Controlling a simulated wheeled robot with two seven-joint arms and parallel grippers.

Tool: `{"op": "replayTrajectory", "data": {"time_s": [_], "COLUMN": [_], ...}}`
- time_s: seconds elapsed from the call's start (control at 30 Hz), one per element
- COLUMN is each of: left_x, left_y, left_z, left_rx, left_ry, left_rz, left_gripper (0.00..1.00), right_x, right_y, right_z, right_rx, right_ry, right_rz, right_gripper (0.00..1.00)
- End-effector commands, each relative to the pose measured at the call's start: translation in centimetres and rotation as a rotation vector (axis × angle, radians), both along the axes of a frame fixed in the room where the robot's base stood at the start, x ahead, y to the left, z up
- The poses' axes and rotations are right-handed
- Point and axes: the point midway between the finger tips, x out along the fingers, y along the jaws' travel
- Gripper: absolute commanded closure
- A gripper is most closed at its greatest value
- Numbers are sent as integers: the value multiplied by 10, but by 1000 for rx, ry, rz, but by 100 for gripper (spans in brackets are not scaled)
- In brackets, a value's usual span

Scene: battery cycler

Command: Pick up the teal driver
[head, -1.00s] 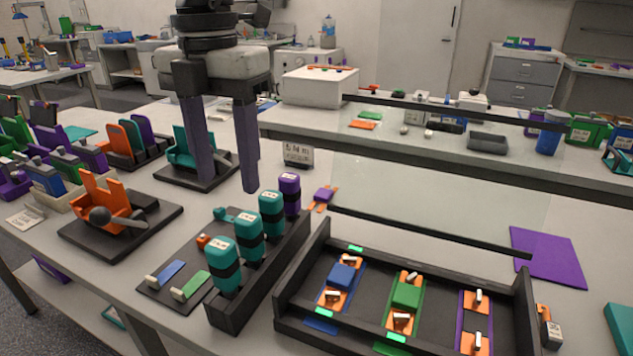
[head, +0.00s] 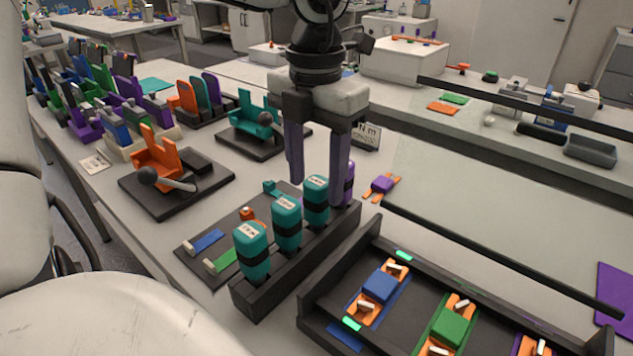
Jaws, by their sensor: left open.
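Three teal drivers with black bands and white labels on top stand upright in a black rack (head: 255,300): the near one (head: 252,250), the middle one (head: 287,225) and the far one (head: 316,198). A purple driver (head: 349,185) stands at the rack's far end, partly hidden by a finger. My left gripper (head: 317,192) is open and points down at the far teal driver. In the picture its fingertips lie on either side of that driver's upper part. I cannot tell whether they touch it. The label text is too small to read. My right gripper is not in view.
A black tray (head: 312,300) with blue and green modules in orange clips lies right of the rack. An orange holder (head: 160,165) and a teal holder (head: 250,120) stand on black bases behind left. A clear panel with dark rails (head: 490,235) stands at right.

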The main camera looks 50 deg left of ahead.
Motion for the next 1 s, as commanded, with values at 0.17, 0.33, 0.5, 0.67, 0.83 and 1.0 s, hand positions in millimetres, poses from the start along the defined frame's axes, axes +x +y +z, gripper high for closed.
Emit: {"op": "replayTrajectory", "data": {"time_s": [0.17, 0.33, 0.5, 0.67, 0.83, 1.0], "left_x": [0, 0, 1, 1, 1, 1], "left_y": [0, 0, 0, 0, 0, 0], "left_z": [-16, -16, -16, -16, -16, -14], "left_rx": [1, 0, 0, 0, 0, 0], "left_ry": [1, -1, -1, -1, -2, -3], "left_rz": [0, 1, 1, 1, 1, 1], "left_gripper": [51, 51, 71, 98, 100, 100], "right_x": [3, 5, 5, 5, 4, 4], "right_y": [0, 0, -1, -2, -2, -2], "right_z": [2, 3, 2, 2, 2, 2], "right_rx": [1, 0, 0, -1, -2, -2], "right_ry": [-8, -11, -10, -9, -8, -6], "right_rz": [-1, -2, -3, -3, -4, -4], "right_gripper": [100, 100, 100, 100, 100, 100]}}
